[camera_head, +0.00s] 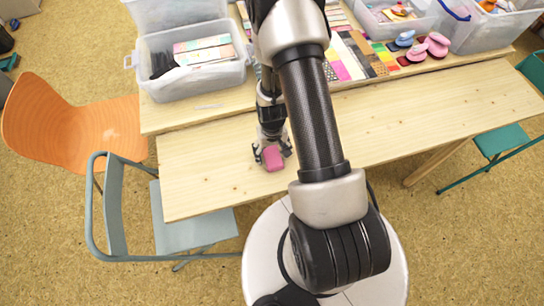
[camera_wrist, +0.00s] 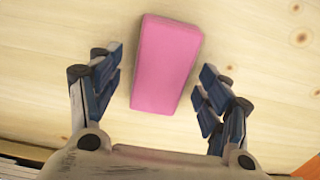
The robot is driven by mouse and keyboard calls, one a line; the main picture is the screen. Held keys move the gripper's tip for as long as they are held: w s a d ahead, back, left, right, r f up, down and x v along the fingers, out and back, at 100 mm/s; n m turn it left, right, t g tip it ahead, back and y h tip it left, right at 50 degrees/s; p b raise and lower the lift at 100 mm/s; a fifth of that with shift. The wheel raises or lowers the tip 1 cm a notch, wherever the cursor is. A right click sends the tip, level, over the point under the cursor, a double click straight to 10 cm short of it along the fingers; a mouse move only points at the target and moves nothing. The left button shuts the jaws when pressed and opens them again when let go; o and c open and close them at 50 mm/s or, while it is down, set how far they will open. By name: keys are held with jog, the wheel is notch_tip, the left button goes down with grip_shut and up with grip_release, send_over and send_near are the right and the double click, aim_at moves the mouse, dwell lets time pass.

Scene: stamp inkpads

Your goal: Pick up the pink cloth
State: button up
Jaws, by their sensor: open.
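A pink block-like thing (camera_wrist: 165,64), which fits the pink cloth, lies on the wooden table. In the head view the pink thing (camera_head: 272,158) is at the gripper's end, near the table's front edge. My gripper (camera_wrist: 160,85) is open, with one finger on each side of the pink thing's lower part. Gaps show between both fingers and the pink thing. The upper part of the pink thing reaches past the fingertips. In the head view my gripper (camera_head: 271,154) points down at the table and partly hides the pink thing.
The table (camera_head: 430,112) is clear on both sides of my gripper. Clear bins (camera_head: 165,88) stand behind at left, and colored pads (camera_head: 345,68) and pink stampers (camera_head: 436,46) at right. An orange chair (camera_head: 65,130) and a grey-blue chair (camera_head: 112,215) stand at left.

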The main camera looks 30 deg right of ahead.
aim_at(272, 154)
jog(key=shift+f, duration=0.1)
jog(key=shift+c, duration=0.2)
jog(key=c, duration=1.2)
notch_tip(272, 154, up, 20)
jog(key=p, duration=0.6)
